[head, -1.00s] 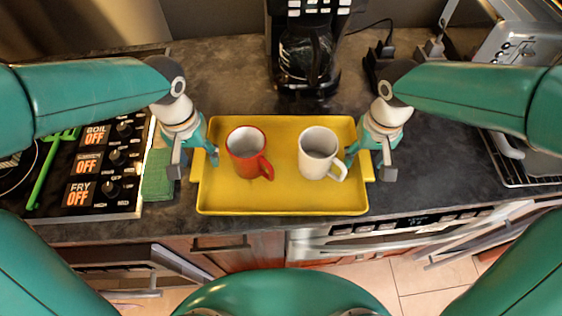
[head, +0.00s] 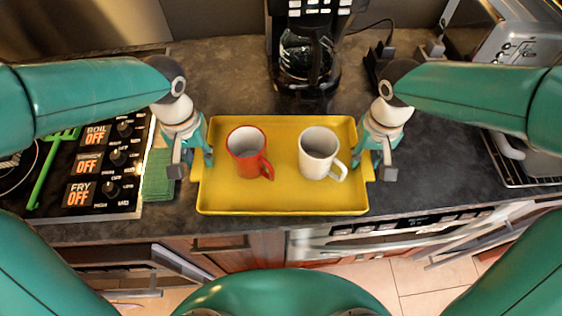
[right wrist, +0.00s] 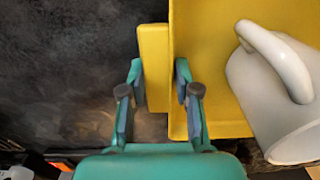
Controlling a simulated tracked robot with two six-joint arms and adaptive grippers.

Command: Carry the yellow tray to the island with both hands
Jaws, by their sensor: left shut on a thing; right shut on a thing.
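The yellow tray (head: 281,195) lies on the dark counter in the head view, with a red mug (head: 247,150) and a white mug (head: 318,154) standing on it. My left gripper (head: 194,166) is shut on the tray's left handle. My right gripper (head: 374,166) is shut on the tray's right handle. In the right wrist view, the fingers of my right gripper (right wrist: 154,88) stand on both sides of the yellow handle (right wrist: 154,60). The white mug (right wrist: 275,95) shows at the right there.
A coffee maker (head: 305,50) stands behind the tray. A stove panel (head: 100,165) with knobs and a green cloth (head: 158,177) are at the left. A toaster (head: 500,35) and a sink or rack (head: 520,160) are at the right. The island is not seen.

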